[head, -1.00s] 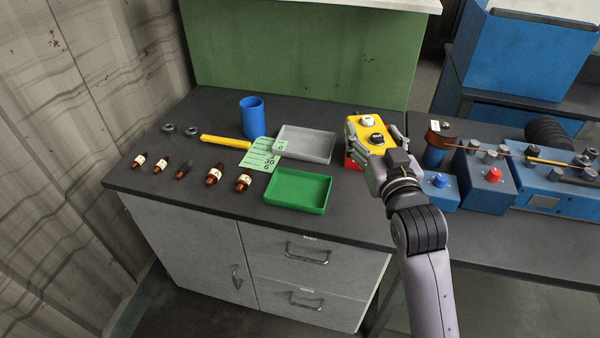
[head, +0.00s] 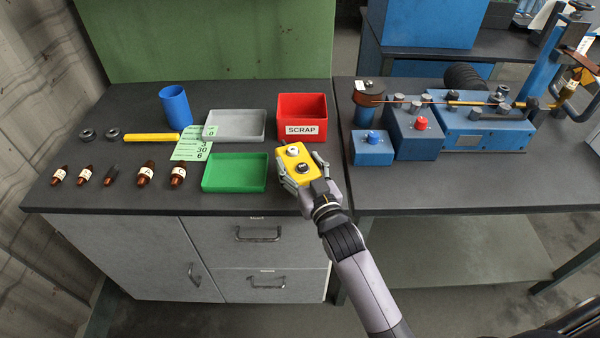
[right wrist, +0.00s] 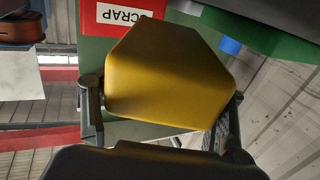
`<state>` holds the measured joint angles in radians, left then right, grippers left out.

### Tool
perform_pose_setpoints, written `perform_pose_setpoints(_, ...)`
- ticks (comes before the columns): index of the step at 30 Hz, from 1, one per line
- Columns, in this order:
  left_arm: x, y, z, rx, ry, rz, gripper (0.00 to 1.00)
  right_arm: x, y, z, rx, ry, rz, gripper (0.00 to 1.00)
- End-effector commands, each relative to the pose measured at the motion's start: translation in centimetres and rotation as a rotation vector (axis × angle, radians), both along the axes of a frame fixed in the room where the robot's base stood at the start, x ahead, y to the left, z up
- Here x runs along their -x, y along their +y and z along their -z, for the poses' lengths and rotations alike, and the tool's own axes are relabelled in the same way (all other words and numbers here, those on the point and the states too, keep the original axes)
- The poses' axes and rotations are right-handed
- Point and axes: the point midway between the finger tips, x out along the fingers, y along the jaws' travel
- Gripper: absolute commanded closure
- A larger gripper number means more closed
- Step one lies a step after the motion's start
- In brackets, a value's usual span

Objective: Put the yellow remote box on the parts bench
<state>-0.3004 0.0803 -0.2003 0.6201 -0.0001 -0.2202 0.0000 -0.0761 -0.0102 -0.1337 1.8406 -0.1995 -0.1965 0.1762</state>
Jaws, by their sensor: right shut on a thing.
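The yellow remote box (head: 290,152), with a white knob and a black knob on top, is in my right gripper (head: 301,171). The fingers are shut on its sides. It is over the front right part of the left-hand bench (head: 95,200), just right of the green tray; I cannot tell whether it touches the top. In the right wrist view the yellow box (right wrist: 165,80) fills the middle, with a dark finger on each side. I take this dark-topped grey cabinet as the parts bench. My left gripper is not in view.
A red SCRAP bin (head: 301,112) stands behind the box. A green tray (head: 235,173), a grey tray (head: 236,126), a blue cup (head: 175,105) and several brown bottles (head: 146,174) are to the left. A blue machine (head: 480,130) stands on the right-hand table.

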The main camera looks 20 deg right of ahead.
Motion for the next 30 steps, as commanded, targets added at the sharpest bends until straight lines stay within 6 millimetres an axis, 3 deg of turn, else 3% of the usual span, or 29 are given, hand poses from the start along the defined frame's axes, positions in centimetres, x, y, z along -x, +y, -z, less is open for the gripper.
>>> perform_pose_setpoints(5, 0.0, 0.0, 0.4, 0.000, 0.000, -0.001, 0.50, 0.0, 0.0, 2.4, -0.001, -0.001, 0.000, 0.73)
perform_pose_setpoints(17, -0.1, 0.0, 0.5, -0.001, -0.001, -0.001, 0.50, 0.0, 0.0, 2.9, 0.000, -0.002, 0.000, 0.73)
perform_pose_setpoints(18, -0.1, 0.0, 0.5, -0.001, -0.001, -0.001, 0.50, 0.0, 0.0, 3.0, 0.000, 0.001, 0.000, 0.33)
perform_pose_setpoints(27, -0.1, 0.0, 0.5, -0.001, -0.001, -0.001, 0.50, 0.0, 0.0, 3.0, 0.000, 0.001, 0.000, 0.13)
perform_pose_setpoints(30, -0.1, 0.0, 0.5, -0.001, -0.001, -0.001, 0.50, 0.0, 0.0, 2.9, 0.000, 0.001, 0.000, 0.12)
